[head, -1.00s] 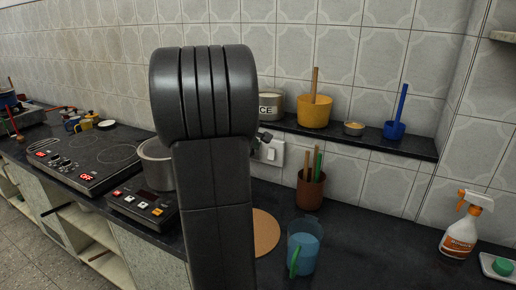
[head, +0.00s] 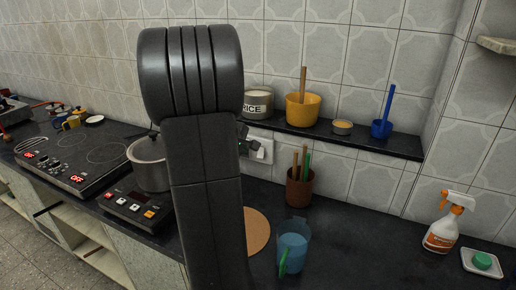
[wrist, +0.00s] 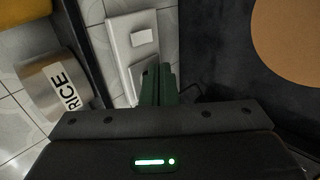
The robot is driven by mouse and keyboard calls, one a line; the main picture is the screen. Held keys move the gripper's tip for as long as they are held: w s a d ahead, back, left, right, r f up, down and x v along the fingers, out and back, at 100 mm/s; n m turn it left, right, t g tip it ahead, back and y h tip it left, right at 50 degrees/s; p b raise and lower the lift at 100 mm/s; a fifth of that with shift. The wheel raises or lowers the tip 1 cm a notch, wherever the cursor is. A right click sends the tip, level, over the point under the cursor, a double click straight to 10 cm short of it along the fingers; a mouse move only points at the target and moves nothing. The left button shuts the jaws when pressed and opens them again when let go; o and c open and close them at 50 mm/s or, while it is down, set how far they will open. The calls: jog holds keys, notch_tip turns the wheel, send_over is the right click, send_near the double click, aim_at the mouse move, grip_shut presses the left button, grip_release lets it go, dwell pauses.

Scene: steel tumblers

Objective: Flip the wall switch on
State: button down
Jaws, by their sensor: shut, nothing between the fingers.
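The white wall switch plate (head: 259,150) is on the tiled wall under the shelf, just right of my arm in the head view. It also shows in the wrist view (wrist: 122,32), with a raised white block (wrist: 142,36) and a second part closer to my fingers, partly hidden. My gripper (wrist: 158,72) is shut and empty, its dark green fingertips right beside the plate. I cannot tell whether they touch it. In the head view only a small dark part of the gripper shows by the plate; my arm hides the rest. The switch's on or off position is unclear.
A dark shelf (head: 340,138) above holds a RICE canister (head: 257,104), a yellow pot (head: 303,110) and a blue cup (head: 381,129).

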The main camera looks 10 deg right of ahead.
aim_at(261, 154)
jog(key=shift+f, duration=0.1)
jog(key=shift+w+d+r+p+x, duration=0.15)
jog(key=shift+w+r+x, duration=0.1)
jog(key=shift+x, duration=2)
jog(key=shift+w+d+r+p+x, duration=0.1)
jog(key=shift+w+r+p+x, duration=0.1)
jog(key=shift+x, duration=2)
jog(key=shift+w+d+r+p+x, duration=0.1)
jog(key=shift+w+r+x, duration=0.15)
jog(key=shift+x, duration=2)
jog(key=shift+f+b, duration=0.1)
jog(key=shift+b, duration=0.2)
jog(key=b, duration=0.3)
jog(key=shift+f, duration=0.35)
jog(key=shift+w+r+p, duration=0.1)
jog(key=shift+r+p, duration=0.9)
jog(key=shift+r, duration=0.2)
